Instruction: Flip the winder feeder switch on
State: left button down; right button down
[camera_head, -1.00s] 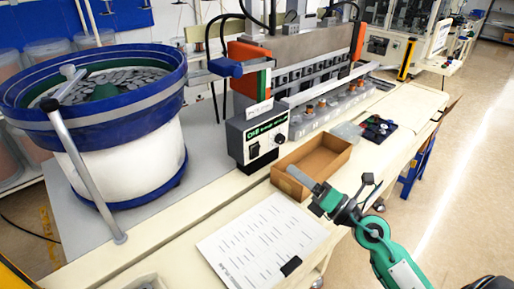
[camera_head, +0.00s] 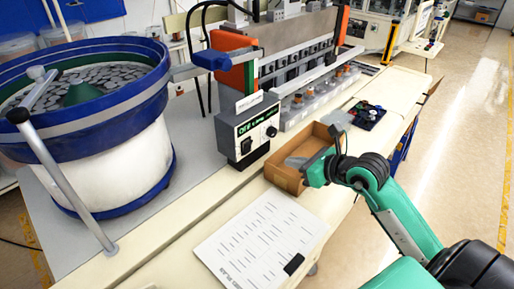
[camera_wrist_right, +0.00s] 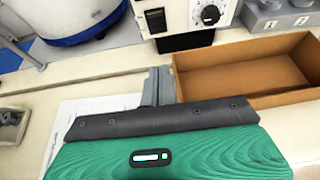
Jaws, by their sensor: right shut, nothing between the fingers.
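The feeder control box (camera_head: 252,116) is grey and black with a green display, a knob and a black rocker switch (camera_head: 247,146). The switch also shows near the top of the right wrist view (camera_wrist_right: 156,20); its on or off position is too small to tell. My right gripper (camera_head: 296,162) is shut and empty, over the cardboard box and to the right of the control box, apart from the switch. In the right wrist view its closed fingers (camera_wrist_right: 158,86) point toward the control box, below the switch. My left gripper is out of view.
The open cardboard box (camera_head: 292,178) stands just in front of the control box. A printed sheet (camera_head: 258,240) lies on the bench. The blue-rimmed bowl feeder (camera_head: 120,110) stands at left. Small parts sit on a dark mat (camera_head: 366,113) behind my right arm.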

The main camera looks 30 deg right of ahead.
jog(key=p, duration=0.4)
send_near(248, 147)
notch_tip(248, 147, down, 4)
jog(key=w, duration=0.2)
jog(key=w+a+r+p, duration=0.1)
jog(key=shift+w, duration=0.3)
jog(key=shift+w+a+r+p, duration=0.15)
jog(key=shift+w+a+p, duration=0.15)
jog(key=shift+w+p, duration=0.4)
